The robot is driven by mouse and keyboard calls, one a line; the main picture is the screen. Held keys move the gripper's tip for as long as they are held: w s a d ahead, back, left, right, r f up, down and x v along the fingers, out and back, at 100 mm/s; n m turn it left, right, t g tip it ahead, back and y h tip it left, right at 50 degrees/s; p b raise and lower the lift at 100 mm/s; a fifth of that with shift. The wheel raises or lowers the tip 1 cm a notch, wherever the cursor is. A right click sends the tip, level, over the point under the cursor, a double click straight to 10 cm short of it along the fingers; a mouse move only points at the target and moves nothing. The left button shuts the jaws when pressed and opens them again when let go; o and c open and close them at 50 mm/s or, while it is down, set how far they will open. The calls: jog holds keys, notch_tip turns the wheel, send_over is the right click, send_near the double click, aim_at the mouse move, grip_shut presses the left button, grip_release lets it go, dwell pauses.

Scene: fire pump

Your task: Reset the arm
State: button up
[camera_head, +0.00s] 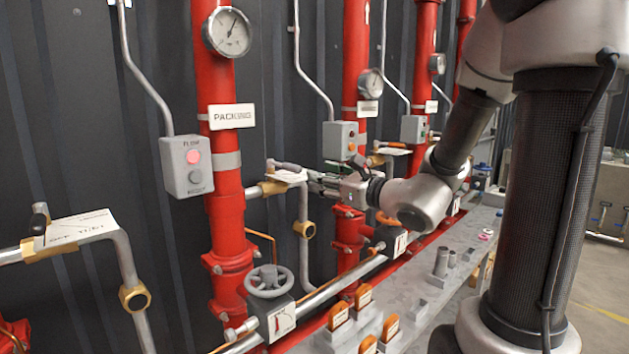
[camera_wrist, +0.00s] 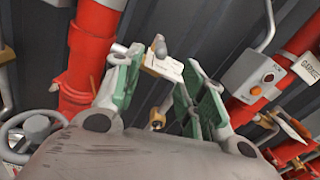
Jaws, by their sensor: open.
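The valve's white tag (camera_wrist: 166,68) and lever (camera_wrist: 160,48) show in the gap between the fingers. I see no contact; the exact distance is hard to tell. My arm runs from the right side of the head view.
Red pipes (camera_head: 226,245) with gauges (camera_head: 228,32) stand along the dark wall. A FLOW button box (camera_head: 187,166), a handwheel (camera_head: 269,281) and another tagged valve (camera_head: 50,250) are to the left. A grey bench (camera_head: 436,290) with orange-topped pieces (camera_head: 339,315) lies below my arm.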

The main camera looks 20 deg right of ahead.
jog(key=s+a+f+n+g+y, duration=0.2)
jog(key=s+f+n+g, duration=0.95)
jog(key=s+n, duration=0.45)
jog(key=s+d+f+n+g+h, duration=0.1)
jog(key=s+d+n+g+h, duration=0.2)
jog(key=s+d+n+h, duration=0.45)
jog(key=s+d+r+n+t+h, duration=0.1)
jog(key=d+r+n+t+h, duration=0.1)
jog(key=d+r+n, duration=0.3)
notch_tip(320, 180, up, 2)
jog(key=shift+s+d, duration=0.15)
jog(key=shift+d, duration=0.15)
